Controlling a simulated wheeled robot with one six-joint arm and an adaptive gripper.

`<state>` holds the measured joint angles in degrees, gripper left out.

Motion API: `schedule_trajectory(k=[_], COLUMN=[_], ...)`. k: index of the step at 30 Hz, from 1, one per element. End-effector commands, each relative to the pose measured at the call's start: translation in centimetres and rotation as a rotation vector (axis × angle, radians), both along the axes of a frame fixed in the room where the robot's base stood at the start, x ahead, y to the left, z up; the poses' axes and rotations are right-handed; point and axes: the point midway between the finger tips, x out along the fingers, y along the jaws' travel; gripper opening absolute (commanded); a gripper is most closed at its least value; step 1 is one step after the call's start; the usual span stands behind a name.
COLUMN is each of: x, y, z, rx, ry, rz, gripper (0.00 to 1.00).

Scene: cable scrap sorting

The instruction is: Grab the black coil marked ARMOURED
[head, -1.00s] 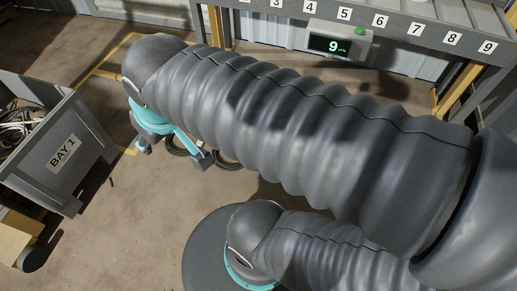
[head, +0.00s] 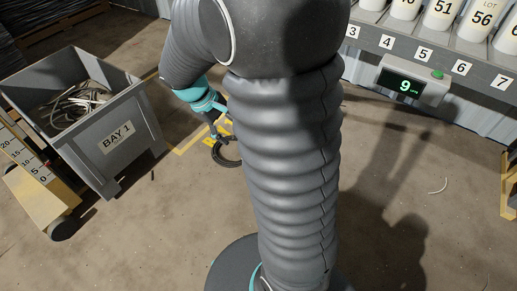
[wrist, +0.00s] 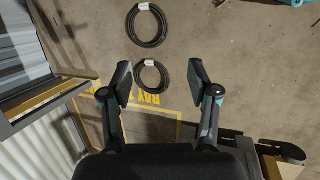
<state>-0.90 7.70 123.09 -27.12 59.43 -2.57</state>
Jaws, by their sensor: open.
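Two black coils with white tags lie on the concrete floor in the wrist view: a larger coil (wrist: 147,26) at the top and a smaller coil (wrist: 140,77) below it. The tag print is too small to read, so I cannot tell which is marked ARMOURED. My gripper (wrist: 161,77) is open and empty, its fingers spread above and either side of the smaller coil, apart from it. In the head view my gripper (head: 214,130) points down over a black coil (head: 226,162), partly hidden by my arm.
A grey BAY 1 bin (head: 88,155) holding cable scrap stands at left, by a yellow floor line. A scale display (head: 408,84) reading 9 hangs below a numbered rack (head: 440,45) at right. A thin pale scrap (head: 438,186) lies on the otherwise clear floor at right.

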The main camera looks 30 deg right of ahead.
Motion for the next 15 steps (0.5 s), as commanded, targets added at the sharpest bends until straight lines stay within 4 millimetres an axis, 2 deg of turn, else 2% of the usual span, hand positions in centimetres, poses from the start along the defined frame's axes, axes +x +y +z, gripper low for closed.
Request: schedule_trajectory(k=[1,8,15], x=[0.8,3.8,6.0], y=[-0.4,-2.6,-4.6], z=[-2.2,-9.7,-18.7], rx=[-0.023,-0.124,-0.221], ry=[0.047,0.225,0.408], rz=[0.018,0.112,0.223], gripper=[0.60,0.60,0.60])
